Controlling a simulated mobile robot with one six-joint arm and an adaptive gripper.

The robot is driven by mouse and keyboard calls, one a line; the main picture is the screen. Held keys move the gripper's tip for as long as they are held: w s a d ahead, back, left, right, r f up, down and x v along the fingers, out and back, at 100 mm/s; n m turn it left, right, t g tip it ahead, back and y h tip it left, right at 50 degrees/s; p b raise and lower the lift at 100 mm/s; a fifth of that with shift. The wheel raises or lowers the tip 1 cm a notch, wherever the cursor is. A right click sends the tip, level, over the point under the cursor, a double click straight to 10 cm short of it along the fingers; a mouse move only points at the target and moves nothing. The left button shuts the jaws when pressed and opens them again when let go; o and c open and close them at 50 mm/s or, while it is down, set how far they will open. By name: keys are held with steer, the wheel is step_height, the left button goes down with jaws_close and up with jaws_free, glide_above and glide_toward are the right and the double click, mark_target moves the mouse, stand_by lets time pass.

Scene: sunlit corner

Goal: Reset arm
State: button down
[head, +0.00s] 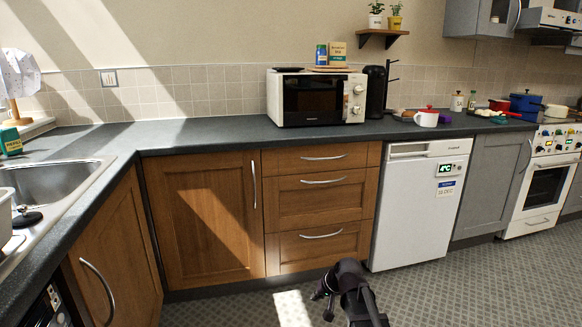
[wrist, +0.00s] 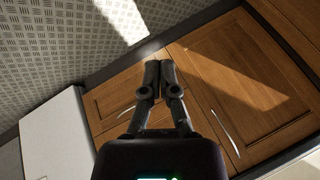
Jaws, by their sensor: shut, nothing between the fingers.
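My gripper (wrist: 155,68) is black and shows in the middle of the wrist view, its two fingers together with nothing between them. In the head view my gripper (head: 322,298) is small and dark, low in front of the wooden drawers, above the floor. It appears apart from the cabinet fronts. The wrist view is tilted, with the wooden doors behind the fingers.
Wooden drawers (head: 321,210) and a cupboard door (head: 203,215) stand under the dark counter (head: 215,135). A white dishwasher-like appliance (head: 415,212) is to the right. The microwave (head: 318,98) sits on the counter. The patterned floor (head: 450,285) is clear.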

steer(key=s+d+f+g+h, duration=0.1)
steer(key=s+d+g+h, duration=0.1)
steer(key=s+d, duration=0.5)
steer(key=s+d+f+g+h, duration=0.1)
steer(key=s+d+g+h, duration=0.15)
steer(key=s, duration=0.85)
step_height(320, 180, up, 38)
steer(key=p, duration=3.8)
steer(key=shift+w+a+n, duration=0.2)
steer(key=shift+w+n, duration=0.05)
steer(key=shift+n, duration=0.05)
steer(key=shift+f, duration=0.15)
